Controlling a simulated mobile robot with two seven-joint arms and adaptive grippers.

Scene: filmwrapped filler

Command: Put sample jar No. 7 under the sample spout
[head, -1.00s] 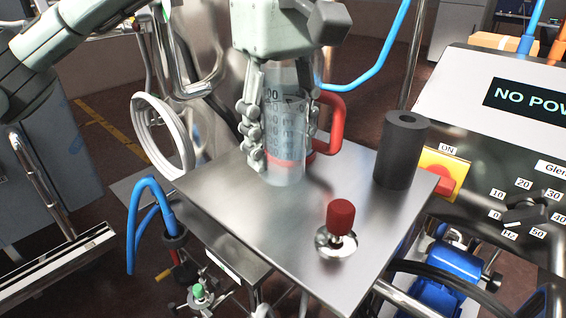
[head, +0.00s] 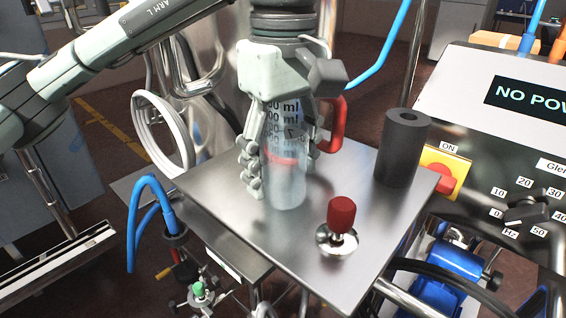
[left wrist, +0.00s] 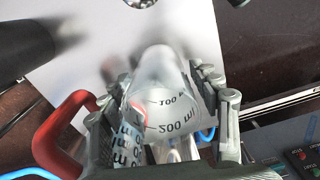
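Sample jar No. 7 (head: 284,180) is a clear, graduated jar with dark ml marks, a "7" and a red band. My left gripper (head: 280,155) is shut around it, with fingers on both sides. The left wrist view shows the jar (left wrist: 165,95) between the two fingers, with the 100 and 200 ml marks readable. The jar is over the steel plate (head: 240,215); I cannot tell whether its base touches. I cannot make out the sample spout. My right gripper is not in view.
A red handle (head: 338,120) is close behind the jar. A dark cylinder (head: 401,150) and a red knob on a metal base (head: 341,220) stand on the plate to the right. A control panel (head: 525,175) is at the far right. The plate's front left is clear.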

